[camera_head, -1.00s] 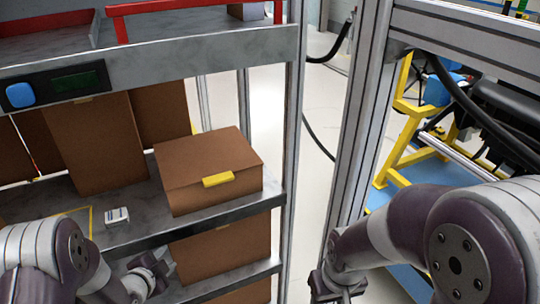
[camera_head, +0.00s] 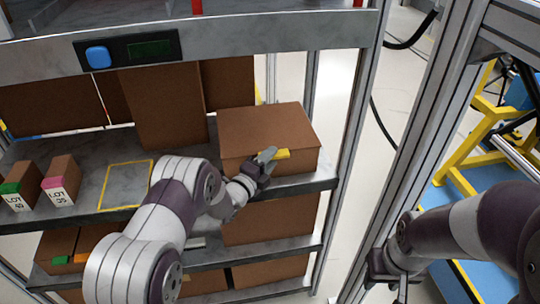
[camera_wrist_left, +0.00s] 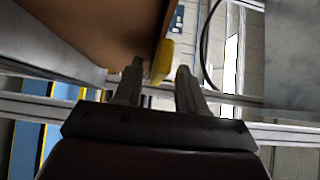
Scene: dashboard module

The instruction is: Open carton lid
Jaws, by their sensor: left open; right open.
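A brown carton (camera_head: 265,130) with its lid closed sits on the shelf at the right end. A yellow tab (camera_head: 284,154) sticks out from the front edge of its lid. My left gripper (camera_head: 268,156) is at the front of the carton, right at the tab. In the left wrist view the yellow tab (camera_wrist_left: 162,62) shows close to the tips, between the two open fingers of the left gripper (camera_wrist_left: 160,72); I cannot tell whether they touch it. My right gripper (camera_head: 392,284) is low at the right, away from the carton, with its fingers partly out of sight.
Tall brown boxes (camera_head: 160,105) stand behind. A metal upright (camera_head: 345,135) is right of the carton. More cartons (camera_head: 270,222) are below.

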